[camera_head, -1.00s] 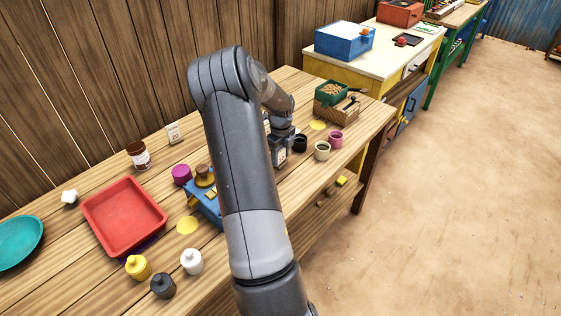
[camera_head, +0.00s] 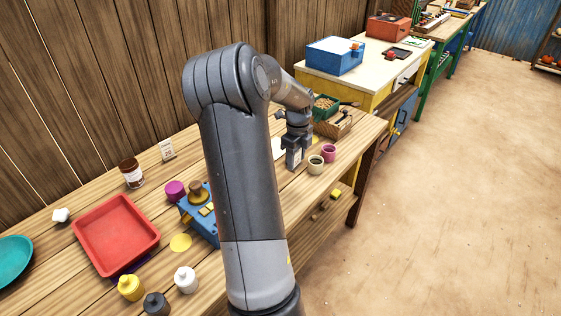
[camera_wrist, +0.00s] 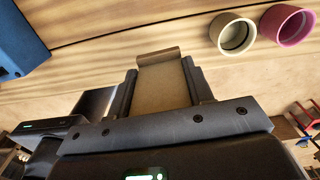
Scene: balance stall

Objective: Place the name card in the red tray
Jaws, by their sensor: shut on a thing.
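The red tray (camera_head: 116,235) lies on the wooden table at the left in the head view and is empty. My gripper (camera_head: 294,158) is over the table far to the right of the tray, beside the cream cup. In the wrist view my gripper (camera_wrist: 162,75) is shut on a flat tan piece with a rolled or folded far edge, which looks like the name card (camera_wrist: 162,88). In the head view a small pale face shows at the fingertips, too small to read. My arm hides part of the table between tray and gripper.
A blue stand (camera_head: 199,216) with a brown knob, a magenta cup (camera_head: 175,191) and a yellow disc (camera_head: 181,243) lie between tray and arm. Cream (camera_head: 315,165) and pink (camera_head: 329,153) cups stand right of my gripper. Bottles (camera_head: 130,287) stand before the tray; a jar (camera_head: 131,173) stands behind.

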